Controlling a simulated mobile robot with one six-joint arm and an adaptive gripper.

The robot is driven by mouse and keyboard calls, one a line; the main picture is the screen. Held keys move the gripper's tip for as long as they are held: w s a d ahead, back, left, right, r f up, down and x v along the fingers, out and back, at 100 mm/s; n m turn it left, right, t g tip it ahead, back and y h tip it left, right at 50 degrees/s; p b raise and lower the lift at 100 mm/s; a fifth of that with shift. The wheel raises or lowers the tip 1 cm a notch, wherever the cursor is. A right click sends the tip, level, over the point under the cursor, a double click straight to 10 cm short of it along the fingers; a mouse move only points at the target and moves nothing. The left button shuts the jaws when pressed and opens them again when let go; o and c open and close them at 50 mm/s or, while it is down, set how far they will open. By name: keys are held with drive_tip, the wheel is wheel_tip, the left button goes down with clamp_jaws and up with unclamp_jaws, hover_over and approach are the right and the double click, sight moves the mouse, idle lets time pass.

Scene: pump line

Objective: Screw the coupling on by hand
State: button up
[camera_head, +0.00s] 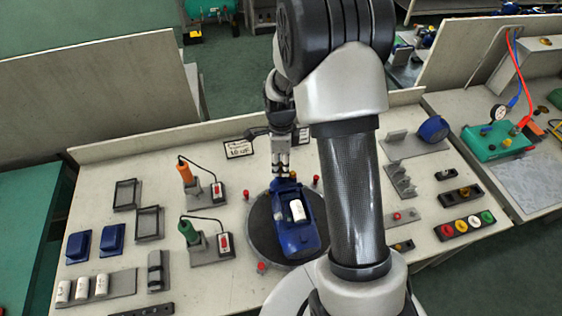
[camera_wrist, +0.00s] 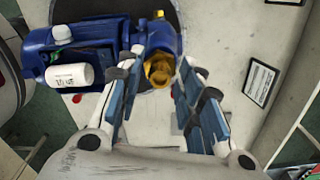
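A blue pump (camera_head: 290,238) with a white cylinder (camera_head: 298,210) lies on a dark round turntable (camera_head: 262,250). The pump also shows in the wrist view (camera_wrist: 100,37). A brass-coloured ring, which looks like the coupling (camera_wrist: 160,72), is at the pump's blue end nearest my gripper. My gripper (camera_head: 281,170) points down at that end. In the wrist view, my gripper's (camera_wrist: 160,80) two fingers are apart, with the brass ring between or just beyond their tips. I cannot tell whether they touch it. The ring's seating on the pump is partly hidden.
Red knobs (camera_head: 261,267) stand around the turntable. An orange-handled tool (camera_head: 184,171) and a green-handled tool (camera_head: 188,231) stand to the left. Metal brackets (camera_head: 400,180) and a button box (camera_head: 466,224) are on the right. A framed label (camera_head: 238,148) lies behind.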

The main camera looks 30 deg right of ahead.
drive_tip(key=shift+n, duration=1.7)
drive_tip(key=shift+n, duration=1.7)
drive_tip(key=n, duration=0.3)
drive_tip(key=shift+c, duration=0.3)
